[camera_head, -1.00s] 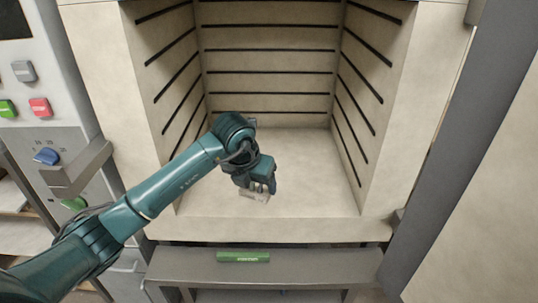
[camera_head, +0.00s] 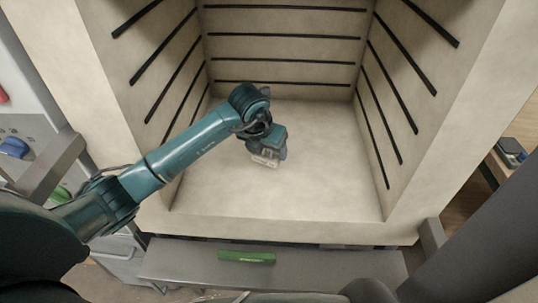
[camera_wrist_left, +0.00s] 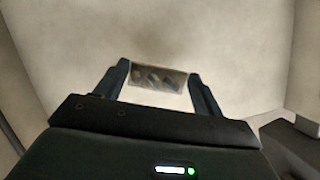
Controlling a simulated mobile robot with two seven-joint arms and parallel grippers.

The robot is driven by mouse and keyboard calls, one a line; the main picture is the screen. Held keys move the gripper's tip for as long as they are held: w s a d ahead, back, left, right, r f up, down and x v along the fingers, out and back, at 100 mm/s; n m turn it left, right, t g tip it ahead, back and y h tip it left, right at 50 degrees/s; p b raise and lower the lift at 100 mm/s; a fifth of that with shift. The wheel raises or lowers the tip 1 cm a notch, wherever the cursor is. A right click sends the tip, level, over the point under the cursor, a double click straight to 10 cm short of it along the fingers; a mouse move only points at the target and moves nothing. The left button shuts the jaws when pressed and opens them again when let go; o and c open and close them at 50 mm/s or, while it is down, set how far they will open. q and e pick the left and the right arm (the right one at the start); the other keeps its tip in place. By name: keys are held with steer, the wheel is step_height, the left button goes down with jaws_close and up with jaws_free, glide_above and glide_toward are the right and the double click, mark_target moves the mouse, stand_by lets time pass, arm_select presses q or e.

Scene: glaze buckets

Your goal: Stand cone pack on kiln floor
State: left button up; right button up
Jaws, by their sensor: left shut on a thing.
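The cone pack (camera_wrist_left: 158,77) is a small pale block with several dark spots or holes along it. In the left wrist view it sits between the two fingers of my left gripper (camera_wrist_left: 160,88), which is shut on it. In the head view the left gripper (camera_head: 268,152) is inside the kiln, with the pale cone pack (camera_head: 264,160) below it. The kiln floor (camera_head: 300,185) is a bare, pale slab under and around the gripper. I cannot tell whether the pack touches the floor. My right gripper is not in view.
The kiln walls (camera_head: 405,95) with dark grooves stand left, right and behind. A grey ledge (camera_head: 330,262) with a green label block (camera_head: 246,256) runs below the opening. A control panel with a blue knob (camera_head: 14,147) is at left. The floor's right side is free.

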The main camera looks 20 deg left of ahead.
mark_target(265, 156)
arm_select(q)
steer(key=shift+w+f, duration=0.1)
steer(key=shift+f, duration=2.2)
steer(key=shift+f, duration=0.15)
steer(key=o, duration=1)
